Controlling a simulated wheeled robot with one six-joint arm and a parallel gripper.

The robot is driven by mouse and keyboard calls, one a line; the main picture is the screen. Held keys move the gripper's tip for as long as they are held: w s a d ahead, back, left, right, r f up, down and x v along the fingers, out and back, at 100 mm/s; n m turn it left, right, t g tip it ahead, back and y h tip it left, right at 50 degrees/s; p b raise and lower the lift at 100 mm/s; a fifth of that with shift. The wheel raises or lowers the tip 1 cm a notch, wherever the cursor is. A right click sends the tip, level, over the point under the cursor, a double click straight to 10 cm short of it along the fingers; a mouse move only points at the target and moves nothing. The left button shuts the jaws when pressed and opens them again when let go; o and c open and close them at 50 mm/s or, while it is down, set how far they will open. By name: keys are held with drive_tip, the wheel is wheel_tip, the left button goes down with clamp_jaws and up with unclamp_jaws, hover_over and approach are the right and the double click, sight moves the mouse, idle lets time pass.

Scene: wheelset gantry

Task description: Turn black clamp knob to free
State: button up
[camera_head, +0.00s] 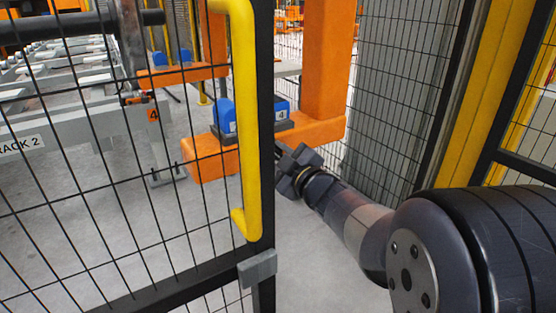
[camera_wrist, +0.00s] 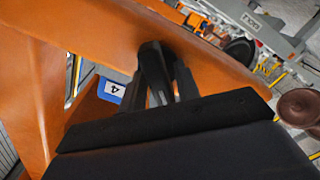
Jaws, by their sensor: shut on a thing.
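My gripper (camera_head: 284,154) reaches past the fence post to the underside of the orange arm with the blue block. In the wrist view its two dark fingers (camera_wrist: 165,88) are shut on the black clamp knob (camera_wrist: 153,62), which sits against the orange beam (camera_wrist: 200,42). The knob's outline is hard to tell from the dark fingers, so its turn angle cannot be read. In the head view the knob is hidden by the fence post and my gripper.
A blue block labelled 4 (camera_head: 276,113) sits on the orange arm (camera_head: 212,162). The black mesh gate (camera_head: 120,220) with its yellow handle (camera_head: 245,120) stands close left of my arm. An orange column (camera_head: 325,60) rises behind. Grey track rails (camera_head: 70,130) lie beyond the mesh.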

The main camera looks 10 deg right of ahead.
idle(0.4)
drive_tip(key=o, duration=0.7)
drive_tip(key=p+v, duration=0.2)
drive_tip(key=v, duration=0.9)
drive_tip(key=shift+p, duration=0.4)
drive_tip(key=shift+w, duration=0.15)
